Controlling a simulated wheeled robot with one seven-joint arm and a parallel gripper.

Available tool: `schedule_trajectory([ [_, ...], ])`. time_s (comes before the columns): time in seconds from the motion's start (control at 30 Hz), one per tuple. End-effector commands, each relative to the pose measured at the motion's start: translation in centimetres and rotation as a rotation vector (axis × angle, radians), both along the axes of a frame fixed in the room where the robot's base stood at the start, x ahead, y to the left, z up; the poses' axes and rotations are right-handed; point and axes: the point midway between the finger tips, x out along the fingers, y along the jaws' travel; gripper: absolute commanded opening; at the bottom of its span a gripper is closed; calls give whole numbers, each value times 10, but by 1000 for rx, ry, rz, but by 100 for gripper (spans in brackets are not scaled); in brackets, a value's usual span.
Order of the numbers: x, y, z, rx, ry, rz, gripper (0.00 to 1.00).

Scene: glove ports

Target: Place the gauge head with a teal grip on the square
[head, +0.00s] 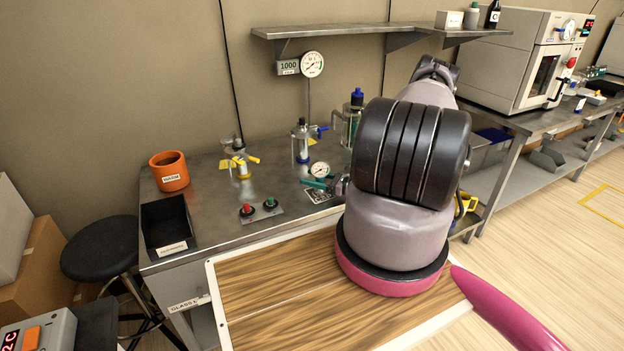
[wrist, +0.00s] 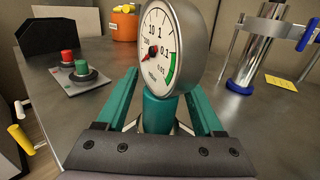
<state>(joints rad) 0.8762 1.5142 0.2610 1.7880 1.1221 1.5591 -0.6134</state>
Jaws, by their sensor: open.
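The gauge head (head: 320,169) has a round white dial and stands on the steel bench just ahead of my gripper (head: 322,184). In the wrist view the gauge head (wrist: 168,48) fills the upper middle, with its teal grip (wrist: 160,113) below the dial. My gripper (wrist: 160,95) is open, with one teal finger on each side of the grip. Gaps show between fingers and grip.
A red and green button box (head: 262,209) is left of my gripper. A black bin (head: 167,224) and orange pot (head: 169,171) stand at the bench's left end. Metal valve fittings (head: 302,142) stand behind. Bare steel (head: 212,205) lies between bin and buttons.

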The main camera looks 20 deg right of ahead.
Motion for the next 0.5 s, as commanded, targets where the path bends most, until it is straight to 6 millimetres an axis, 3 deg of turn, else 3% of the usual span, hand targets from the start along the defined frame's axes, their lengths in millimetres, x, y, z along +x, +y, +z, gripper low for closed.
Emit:
schedule_trajectory([
  [0.17,-15,-15,1,-1,1,-3,69],
  [0.5,-68,-63,1,0,0,-3,69],
])
